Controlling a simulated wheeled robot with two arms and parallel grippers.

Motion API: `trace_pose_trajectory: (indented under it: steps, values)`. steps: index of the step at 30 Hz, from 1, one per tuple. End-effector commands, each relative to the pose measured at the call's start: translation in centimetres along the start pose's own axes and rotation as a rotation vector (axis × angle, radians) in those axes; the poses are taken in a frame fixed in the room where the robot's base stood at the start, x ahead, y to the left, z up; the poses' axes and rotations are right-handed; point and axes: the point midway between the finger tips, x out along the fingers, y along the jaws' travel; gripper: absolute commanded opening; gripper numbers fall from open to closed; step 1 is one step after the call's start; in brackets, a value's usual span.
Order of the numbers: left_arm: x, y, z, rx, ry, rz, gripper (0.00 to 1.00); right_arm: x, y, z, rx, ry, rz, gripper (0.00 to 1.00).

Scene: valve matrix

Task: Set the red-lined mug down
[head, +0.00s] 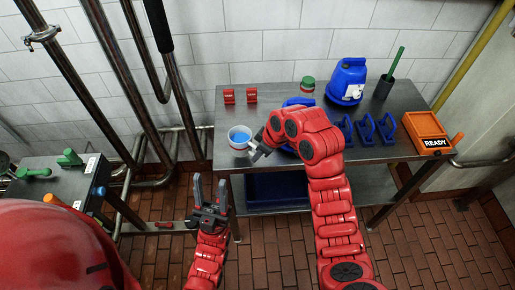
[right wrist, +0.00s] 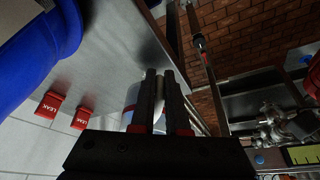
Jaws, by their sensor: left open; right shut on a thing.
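A white mug (head: 239,140) with a blue inside is over the left part of the steel table (head: 275,100). My left gripper (head: 209,185) is open and empty, pointing up, left of the table's front corner and apart from the mug.
Two red tags (head: 240,96) stand behind the mug. A blue jug (head: 347,82), a green-lidded jar (head: 308,83), blue handles (head: 366,129) and an orange READY tray (head: 427,131) are further right. Pipes (head: 176,85) rise left of the table. A side table (head: 62,183) is at left.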

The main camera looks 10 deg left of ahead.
Motion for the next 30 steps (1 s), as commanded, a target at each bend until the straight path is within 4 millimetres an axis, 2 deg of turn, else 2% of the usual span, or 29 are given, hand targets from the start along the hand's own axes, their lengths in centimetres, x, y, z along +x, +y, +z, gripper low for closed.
trace_pose_trajectory:
  steps: [1, 3, 7, 12, 19, 25, 30]
  values:
    - [-0.4, 0.0, 0.1, 0.0, 0.0, 0.0, 0.5, 0.3, 0.8, -0.6, -0.001, 0.001, 0.0, 0.0]
    - [0.6, 0.0, -0.1, 0.0, 0.0, 0.0, 0.5, 0.2, 1.5, -1.2, -0.001, -0.003, -0.004, 0.0]
    - [1.1, -0.1, -0.2, 0.0, 0.0, 0.0, 0.5, 0.7, 3.2, -2.0, 0.0, -0.001, -0.001, 0.0]
    - [1.5, -0.1, -0.2, 0.0, 0.0, 0.0, 0.5, 1.4, 4.5, -2.6, 0.001, -0.002, -0.003, 0.0]
    - [2.0, -0.1, -0.3, 0.0, 0.0, 0.0, 0.5, 1.9, 5.0, -2.8, -0.001, 0.0, 0.001, 0.0]
    - [3.6, -0.2, -0.6, 0.0, 0.0, 0.0, 0.5, 4.0, 4.9, -1.8, 0.0, -0.004, -0.003, 0.0]
    - [3.6, -0.2, -0.6, 0.0, 0.0, 0.0, 0.5, 4.9, 5.0, -1.4, -0.002, -0.001, 0.002, 0.0]
